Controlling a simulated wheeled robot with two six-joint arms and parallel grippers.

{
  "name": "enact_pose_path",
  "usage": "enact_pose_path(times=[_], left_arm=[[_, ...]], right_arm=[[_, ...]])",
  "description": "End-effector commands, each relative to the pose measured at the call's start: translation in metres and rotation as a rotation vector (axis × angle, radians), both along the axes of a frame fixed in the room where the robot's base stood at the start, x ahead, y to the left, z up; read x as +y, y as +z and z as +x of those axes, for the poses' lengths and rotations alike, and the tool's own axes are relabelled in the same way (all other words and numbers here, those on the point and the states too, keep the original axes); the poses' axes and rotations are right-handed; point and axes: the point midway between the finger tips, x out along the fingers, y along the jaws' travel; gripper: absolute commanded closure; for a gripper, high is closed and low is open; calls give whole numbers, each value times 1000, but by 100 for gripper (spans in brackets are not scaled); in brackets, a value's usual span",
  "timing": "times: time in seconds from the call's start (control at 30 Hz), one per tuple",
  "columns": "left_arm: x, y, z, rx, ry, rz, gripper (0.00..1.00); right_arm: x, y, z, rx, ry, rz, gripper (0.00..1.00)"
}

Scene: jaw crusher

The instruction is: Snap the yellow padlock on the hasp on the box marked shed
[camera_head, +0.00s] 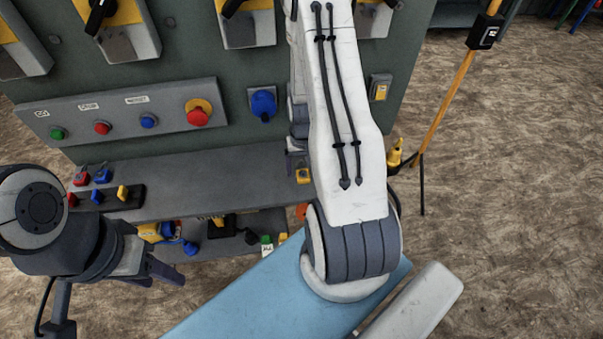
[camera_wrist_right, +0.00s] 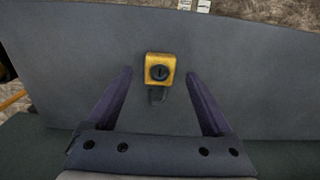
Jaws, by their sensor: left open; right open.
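A yellow padlock (camera_wrist_right: 160,70) lies on the grey shelf (camera_wrist_right: 60,60) between the two spread fingers of my right gripper (camera_wrist_right: 160,82), with its dark shackle pointing toward the gripper's palm. The fingers do not appear to touch it. In the head view the yellow padlock (camera_head: 303,176) shows beside my right arm, which hides most of the right gripper. My left gripper (camera_head: 163,275) is low on the left, open and empty, in front of the shelf. Grey-and-yellow switch boxes (camera_head: 126,35) are on the panel at the top. I cannot read a "shed" mark or make out the hasp.
A button strip (camera_head: 125,115) and a blue switch (camera_head: 263,103) are on the panel. Red (camera_head: 81,178) and blue (camera_head: 102,175) padlocks stand by a dark rack (camera_head: 110,197) on the shelf's left. More items crowd the lower shelf. A yellow pole (camera_head: 445,105) stands at right.

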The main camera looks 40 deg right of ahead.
Motion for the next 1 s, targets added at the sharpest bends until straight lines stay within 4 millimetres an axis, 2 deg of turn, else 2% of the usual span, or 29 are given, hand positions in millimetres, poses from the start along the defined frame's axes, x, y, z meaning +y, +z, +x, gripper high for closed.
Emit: enact_pose_path(times=[0.1, 0.37, 0.4, 0.47, 0.6, 1.0], left_arm=[[0, 1, 0, 0, 0, 0, 50], [0, 1, 0, 0, 0, 0, 50], [0, 1, 0, 0, 0, 0, 50], [0, 1, 0, 0, 0, 0, 50], [0, 1, 0, 0, 0, 0, 50], [0, 0, 0, 0, 0, 0, 50]], right_arm=[[0, -12, 0, 0, 0, 0, 15], [0, -14, 0, -1, 0, -1, 15], [0, -14, 0, -1, 0, -1, 23], [0, -14, 0, -1, 0, -1, 46], [0, -14, 0, -1, 0, -1, 99], [0, -9, 1, -3, 0, -2, 100]])
